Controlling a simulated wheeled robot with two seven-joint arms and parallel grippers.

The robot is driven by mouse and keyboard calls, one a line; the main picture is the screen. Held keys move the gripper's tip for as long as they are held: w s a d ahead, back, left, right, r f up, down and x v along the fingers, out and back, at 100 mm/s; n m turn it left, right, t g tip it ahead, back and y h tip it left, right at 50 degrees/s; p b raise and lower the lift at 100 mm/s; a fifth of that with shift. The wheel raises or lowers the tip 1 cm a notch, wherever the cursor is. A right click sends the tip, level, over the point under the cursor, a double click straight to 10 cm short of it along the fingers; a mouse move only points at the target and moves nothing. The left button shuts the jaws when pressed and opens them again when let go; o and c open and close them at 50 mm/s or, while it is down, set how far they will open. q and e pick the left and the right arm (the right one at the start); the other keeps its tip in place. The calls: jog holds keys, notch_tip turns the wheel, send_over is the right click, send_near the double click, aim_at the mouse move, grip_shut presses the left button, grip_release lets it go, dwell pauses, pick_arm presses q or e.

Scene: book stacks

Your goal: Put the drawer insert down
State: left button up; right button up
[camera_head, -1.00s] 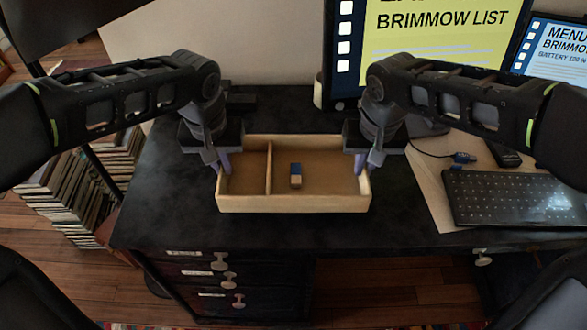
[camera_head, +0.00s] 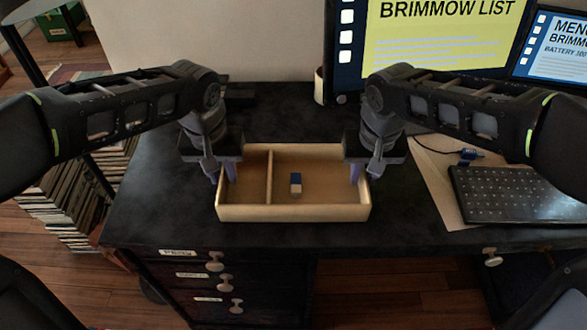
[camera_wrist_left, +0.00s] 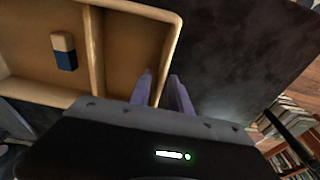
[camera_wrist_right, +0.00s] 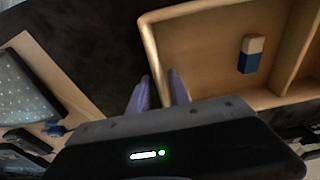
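The drawer insert (camera_head: 295,213) is a shallow pale wooden tray with one divider, lying level on the black desk, apparently resting on it. A blue and white eraser (camera_head: 296,185) lies in its larger right compartment. My left gripper (camera_head: 222,176) straddles the insert's left end wall, with one finger inside and one outside. The left wrist view shows gaps between its fingers (camera_wrist_left: 161,80) and the wall. My right gripper (camera_head: 362,171) straddles the right end wall likewise, its fingers (camera_wrist_right: 157,80) apart around it. The undersides of the walls are hidden.
The black desk (camera_head: 150,190) is clear left of the insert. A keyboard (camera_head: 520,194), paper and a cable with a blue plug (camera_head: 468,155) lie to the right. Monitors (camera_head: 430,50) stand behind. Labelled drawers (camera_head: 195,275) are below the front edge.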

pick_arm(q)
jog(key=shift+o, duration=0.3)
pick_arm(e)
jog(key=shift+o, duration=0.3)
pick_arm(q)
notch_tip(320, 180, up, 12)
jog(key=s, duration=0.1)
jog(key=shift+s, duration=0.4)
pick_arm(e)
jog(key=shift+r, duration=0.15)
pick_arm(q)
jog(key=shift+f, duration=0.1)
pick_arm(e)
notch_tip(320, 180, up, 12)
jog(key=s, duration=0.1)
jog(key=shift+s+f, duration=0.2)
jog(key=shift+s, duration=0.2)
